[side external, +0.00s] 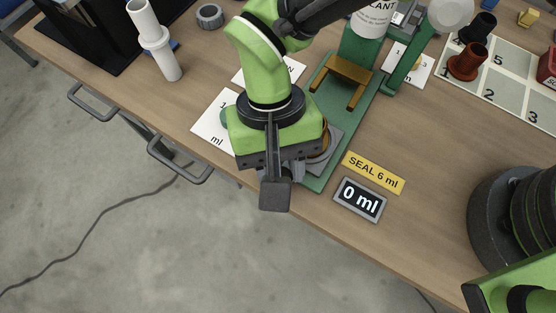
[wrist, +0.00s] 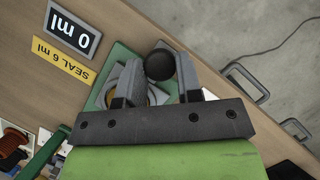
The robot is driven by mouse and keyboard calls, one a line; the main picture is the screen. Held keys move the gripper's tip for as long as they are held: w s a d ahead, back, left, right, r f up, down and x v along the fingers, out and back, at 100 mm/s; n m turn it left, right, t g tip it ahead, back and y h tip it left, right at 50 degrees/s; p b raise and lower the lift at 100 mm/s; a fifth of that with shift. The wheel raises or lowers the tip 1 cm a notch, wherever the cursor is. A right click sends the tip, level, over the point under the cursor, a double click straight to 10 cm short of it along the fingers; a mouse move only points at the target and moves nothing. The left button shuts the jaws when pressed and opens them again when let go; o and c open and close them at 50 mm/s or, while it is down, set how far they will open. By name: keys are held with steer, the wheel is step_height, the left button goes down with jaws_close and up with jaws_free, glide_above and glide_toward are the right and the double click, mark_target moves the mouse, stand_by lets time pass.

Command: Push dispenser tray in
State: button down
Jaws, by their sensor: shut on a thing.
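The dispenser is a green stand (side external: 368,98) with a white bottle (side external: 373,20) marked "CANT" at its top and a brown bridge (side external: 348,72) on its base. At the front end of the base is the grey tray (side external: 334,150), mostly hidden by my gripper in the side view. The tray (wrist: 107,88) also shows in the wrist view, with a round brownish part in it. My gripper (side external: 285,175) is low over this end. In the wrist view my gripper (wrist: 160,78) has its grey fingers either side of a round black knob (wrist: 159,64) and appears shut on it.
A yellow "SEAL 6 ml" plate (side external: 373,172) and a display reading "0 ml" (side external: 360,200) lie right of the base. A white tube (side external: 155,40) is at left. The table's front edge is close to my gripper.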

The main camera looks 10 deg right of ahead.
steer(key=w+d, duration=0.6)
steer(key=shift+w+d, duration=0.25)
steer(key=shift+w, duration=0.05)
steer(key=c, duration=0.8)
jaws_free()
steer(key=v, duration=1)
